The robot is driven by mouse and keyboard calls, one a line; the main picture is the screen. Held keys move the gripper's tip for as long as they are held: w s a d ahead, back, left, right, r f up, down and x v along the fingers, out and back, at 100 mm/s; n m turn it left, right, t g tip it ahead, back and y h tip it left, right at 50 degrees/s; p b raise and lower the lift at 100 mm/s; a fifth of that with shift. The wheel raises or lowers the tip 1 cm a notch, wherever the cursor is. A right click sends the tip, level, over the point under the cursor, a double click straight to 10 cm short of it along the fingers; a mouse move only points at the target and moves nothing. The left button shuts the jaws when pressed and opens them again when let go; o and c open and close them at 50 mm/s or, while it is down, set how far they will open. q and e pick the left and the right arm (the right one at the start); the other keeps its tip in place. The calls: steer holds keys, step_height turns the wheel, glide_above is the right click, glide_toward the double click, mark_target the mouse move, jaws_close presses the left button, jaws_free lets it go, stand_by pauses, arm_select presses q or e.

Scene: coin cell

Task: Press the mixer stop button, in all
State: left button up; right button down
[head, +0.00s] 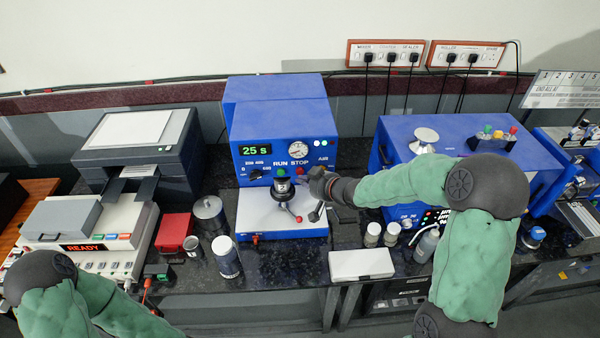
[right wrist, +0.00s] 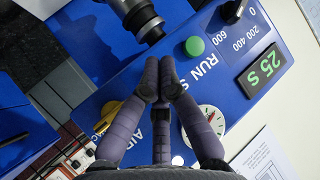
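The blue mixer (head: 280,110) stands at the back of the bench, with a green "25 s" display (head: 256,150) that also shows in the right wrist view (right wrist: 263,69). Its green RUN button (head: 281,172) is also seen in the right wrist view (right wrist: 194,46). The red STOP button (head: 300,169) is just right of it in the head view; in the right wrist view my fingers hide it. My right gripper (head: 310,178) is at the mixer's front panel, its fingertips together and empty, close by STOP. I cannot tell whether they touch. My left gripper is out of view.
A black-topped vessel (head: 283,188) with a red-knobbed handle stands on the mixer's white base, near my right fingers. A white box (head: 361,264) and small jars (head: 373,234) stand below my right forearm. A second blue machine (head: 430,135) stands to the right.

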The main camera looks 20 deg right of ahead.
steer(key=shift+w, duration=0.1)
stand_by(0.7)
steer(key=shift+w+d+p, duration=0.1)
steer(key=shift+w+p, duration=0.2)
steer(key=shift+p, duration=0.15)
steer(key=shift+w+d+p, duration=0.15)
steer(key=shift+w+p, duration=0.2)
steer(key=shift+w, duration=0.1)
stand_by(0.7)
steer(key=shift+s, duration=0.1)
steer(key=shift+s+a, duration=0.25)
steer(key=shift+s, duration=0.5)
steer(key=s+b, duration=0.1)
steer(key=s, duration=0.1)
steer(key=s+a, duration=0.1)
steer(key=s, duration=0.1)
steer(key=shift+s+a+b, duration=0.2)
steer(key=shift+s+b, duration=0.15)
steer(key=shift+s, duration=0.05)
